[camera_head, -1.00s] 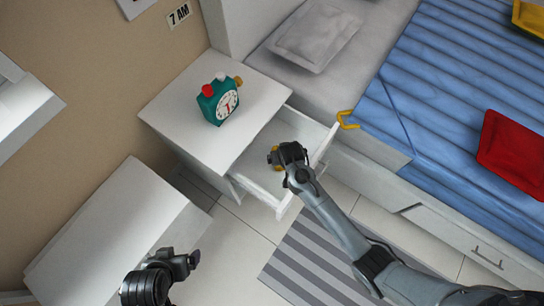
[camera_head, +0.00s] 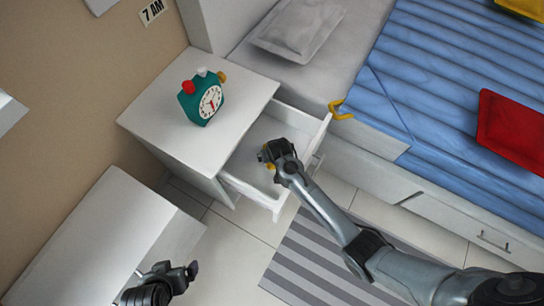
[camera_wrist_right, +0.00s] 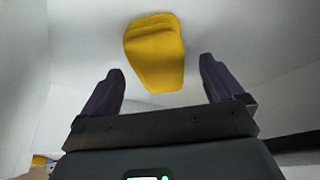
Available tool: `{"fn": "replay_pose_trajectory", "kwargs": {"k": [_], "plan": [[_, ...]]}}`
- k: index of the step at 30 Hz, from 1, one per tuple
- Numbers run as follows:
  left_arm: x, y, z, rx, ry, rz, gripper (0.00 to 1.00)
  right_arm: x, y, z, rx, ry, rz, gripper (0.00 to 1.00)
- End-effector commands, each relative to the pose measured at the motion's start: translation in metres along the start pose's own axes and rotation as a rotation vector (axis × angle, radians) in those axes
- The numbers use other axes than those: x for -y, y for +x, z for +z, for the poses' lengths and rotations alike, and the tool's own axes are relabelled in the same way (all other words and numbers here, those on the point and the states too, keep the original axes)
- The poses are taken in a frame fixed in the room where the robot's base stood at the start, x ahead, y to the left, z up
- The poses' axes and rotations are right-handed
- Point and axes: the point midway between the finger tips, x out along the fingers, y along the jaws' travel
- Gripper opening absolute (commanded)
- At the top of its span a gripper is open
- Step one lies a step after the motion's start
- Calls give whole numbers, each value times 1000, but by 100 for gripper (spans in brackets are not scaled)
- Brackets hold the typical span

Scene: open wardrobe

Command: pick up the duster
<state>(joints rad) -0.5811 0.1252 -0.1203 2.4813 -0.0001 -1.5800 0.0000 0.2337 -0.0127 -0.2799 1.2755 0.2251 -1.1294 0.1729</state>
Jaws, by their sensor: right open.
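A yellow, rounded object (camera_wrist_right: 154,55), seemingly the duster, lies on the white floor of the open drawer (camera_head: 242,180). In the right wrist view it sits ahead of and between the two dark fingers of my right gripper (camera_wrist_right: 160,66), with gaps on both sides. My right gripper (camera_head: 265,157) is open and reaches into the drawer in the head view, where it hides most of the yellow object. My left gripper (camera_head: 192,270) is at the bottom left, away from the drawer; its jaw opening is unclear.
The drawer belongs to a white nightstand (camera_head: 165,135) carrying a green alarm clock (camera_head: 203,98). A yellow hook-shaped thing (camera_head: 340,110) is by the drawer's right corner, next to the blue bed (camera_head: 420,90). A white cabinet (camera_head: 85,240) stands at the left.

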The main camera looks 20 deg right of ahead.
Motion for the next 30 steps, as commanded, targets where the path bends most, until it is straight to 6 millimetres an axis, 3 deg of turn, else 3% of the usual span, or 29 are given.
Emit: {"fn": "replay_pose_trajectory", "kwargs": {"k": [1, 6, 15, 27, 30], "plan": [[0, 11, 4, 0, 2, -1, 94, -1, 12, 2, 0, 0, 0, 95], [0, 24, 8, 1, 2, -2, 94, -2, 29, 1, 0, 0, 0, 95], [-1, 24, 7, 0, -2, 1, 94, -2, 31, 0, 0, 0, -1, 95], [-3, 23, 6, -2, -11, 8, 94, -2, 31, 0, 0, 0, 0, 34], [-3, 23, 6, -2, -10, 7, 94, -2, 31, 0, 0, 0, 0, 34]]}}
